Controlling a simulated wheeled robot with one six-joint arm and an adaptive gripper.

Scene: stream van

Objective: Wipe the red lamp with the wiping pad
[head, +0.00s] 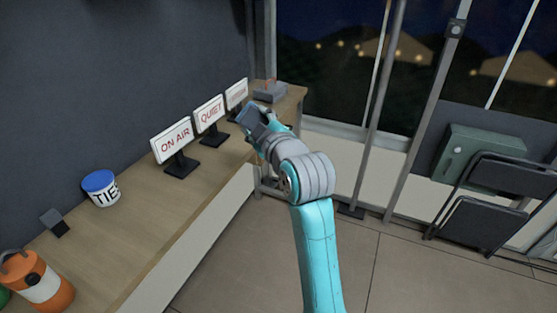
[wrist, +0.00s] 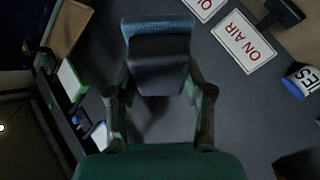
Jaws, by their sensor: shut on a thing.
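My gripper (head: 254,124) is shut on a dark grey block with a blue textured face, which looks like the wiping pad (wrist: 157,62). The pad (head: 256,120) is held above the wooden counter, near the third sign at its far end. I cannot clearly pick out a red lamp. The lit white signs with red letters are "ON AIR" (head: 171,141), "QUIET" (head: 209,114) and a third one (head: 236,94), partly hidden by my gripper. "ON AIR" also shows in the wrist view (wrist: 243,42), apart from the pad.
The wooden counter (head: 133,240) holds a blue-lidded "TIES" tub (head: 102,189), a small dark block (head: 55,222) and an orange canister (head: 36,284). A grey box (head: 269,92) sits at the far end. Folded chairs (head: 490,200) stand right. Open floor lies between.

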